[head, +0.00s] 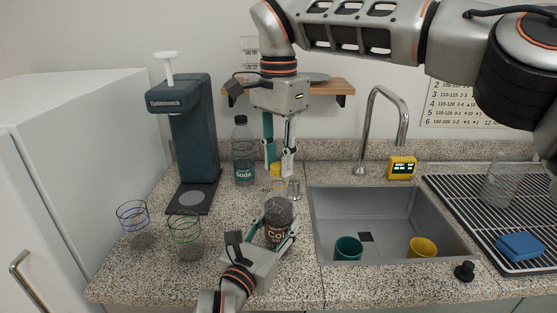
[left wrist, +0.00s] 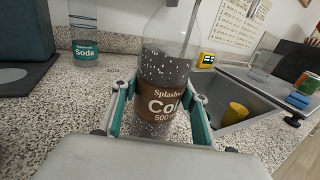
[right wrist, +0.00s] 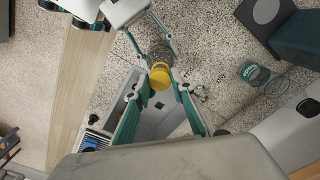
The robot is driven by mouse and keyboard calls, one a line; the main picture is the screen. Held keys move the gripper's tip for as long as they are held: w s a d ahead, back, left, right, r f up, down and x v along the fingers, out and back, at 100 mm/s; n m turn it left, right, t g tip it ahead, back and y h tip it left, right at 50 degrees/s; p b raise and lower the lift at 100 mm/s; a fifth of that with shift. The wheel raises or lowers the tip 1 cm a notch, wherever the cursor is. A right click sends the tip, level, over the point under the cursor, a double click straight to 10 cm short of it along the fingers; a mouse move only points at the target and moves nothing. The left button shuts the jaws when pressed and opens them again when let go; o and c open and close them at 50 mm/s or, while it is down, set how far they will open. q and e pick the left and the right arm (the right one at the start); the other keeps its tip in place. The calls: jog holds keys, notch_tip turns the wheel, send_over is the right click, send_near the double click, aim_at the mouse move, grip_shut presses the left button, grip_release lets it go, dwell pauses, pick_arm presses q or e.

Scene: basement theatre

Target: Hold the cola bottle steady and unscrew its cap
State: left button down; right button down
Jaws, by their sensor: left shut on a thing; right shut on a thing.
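The cola bottle (head: 278,232) stands upright on the speckled counter, left of the sink; its brown label shows in the left wrist view (left wrist: 165,102). My left gripper (head: 277,236) is shut around the bottle's body at the label, one finger on each side. The yellow cap (right wrist: 160,77) is between the fingertips of my right gripper (right wrist: 159,84), which reaches down from above. The cap also shows in the head view (head: 276,170), above the bottle's body. I cannot tell whether the cap still touches the neck.
A soda bottle (head: 243,158) and a dark drink maker (head: 190,130) stand behind left. Two clear glasses, one blue-ringed (head: 133,222) and one green-ringed (head: 185,238), stand front left. The sink (head: 330,215) holds a teal cup (head: 348,249) and a yellow cup (head: 422,247), with a tall faucet (head: 372,105) behind.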

aim_at(279, 165)
jog(key=shift+r, duration=2)
pick_arm(q)
jog(key=c, duration=1.1)
grip_release()
jog(key=shift+o, duration=0.2)
